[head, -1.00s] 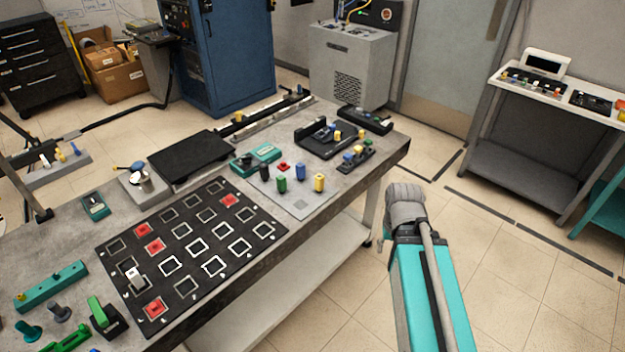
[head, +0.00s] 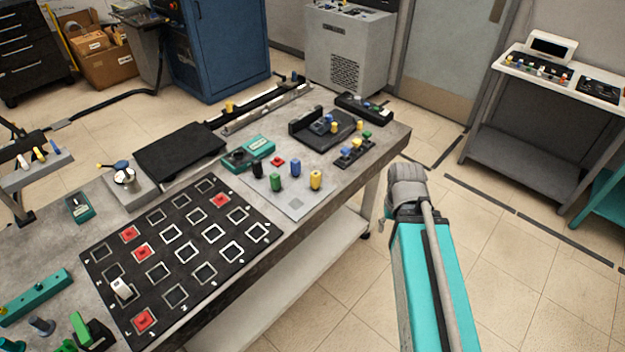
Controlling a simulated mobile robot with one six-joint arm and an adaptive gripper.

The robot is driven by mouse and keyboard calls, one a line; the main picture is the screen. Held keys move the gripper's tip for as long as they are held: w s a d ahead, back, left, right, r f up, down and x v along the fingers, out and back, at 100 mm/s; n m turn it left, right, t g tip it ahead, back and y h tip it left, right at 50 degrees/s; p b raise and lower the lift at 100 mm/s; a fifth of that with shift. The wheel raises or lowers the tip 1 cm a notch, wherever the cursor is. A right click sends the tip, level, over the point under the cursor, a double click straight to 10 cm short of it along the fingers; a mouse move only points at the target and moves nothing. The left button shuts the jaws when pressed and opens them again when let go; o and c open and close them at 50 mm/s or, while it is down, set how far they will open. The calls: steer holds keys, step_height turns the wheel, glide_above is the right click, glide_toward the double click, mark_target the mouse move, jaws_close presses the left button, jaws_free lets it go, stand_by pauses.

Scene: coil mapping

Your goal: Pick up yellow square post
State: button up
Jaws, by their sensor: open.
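A yellow post (head: 316,179) stands upright on a light grey plate (head: 298,204) near the front right of the table; at this size I cannot tell surely whether it is square. A blue post (head: 295,167), a green post (head: 276,181) and a black post (head: 257,168) stand on the same plate, to its left. A smaller yellow piece (head: 361,127) shows farther back, by a black tray. My teal arm link and grey joint are right of the table, over the floor. My gripper does not show.
A black board (head: 187,290) with white square outlines and several red pieces covers the table's front left. A black tray (head: 345,137) and a teal device (head: 248,152) stand behind the plate. A side bench (head: 540,140) is at far right.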

steer(key=shift+d, duration=0.15)
steer(key=o, duration=0.3)
steer(key=shift+w, duration=0.1)
steer(key=w+a+f+n+t+h+b, duration=0.4)
steer(key=w+a+n+h+b, duration=0.3)
steer(key=w+a+n, duration=0.65)
steer(key=w+a+n+t+b, duration=0.1)
steer(key=a+n+t+b, duration=0.1)
steer(key=a+n, duration=0.3)
steer(key=w+a+r+n+t+h+b, duration=0.1)
steer(key=a+n+t+b, duration=0.1)
steer(key=a+n, duration=0.2)
steer(key=w+a+n+t+b, duration=0.1)
steer(key=a+n+t+b, duration=0.1)
steer(key=a+n, duration=0.3)
steer(key=shift+a+r+n+t+h+b, duration=0.15)
steer(key=shift+a+r+n+b, duration=0.05)
steer(key=shift+a, duration=0.5)
steer(key=shift+a+r+n+t+h+b, duration=0.15)
steer(key=shift+a+b, duration=0.05)
steer(key=shift+a, duration=0.5)
steer(key=shift+d, duration=0.1)
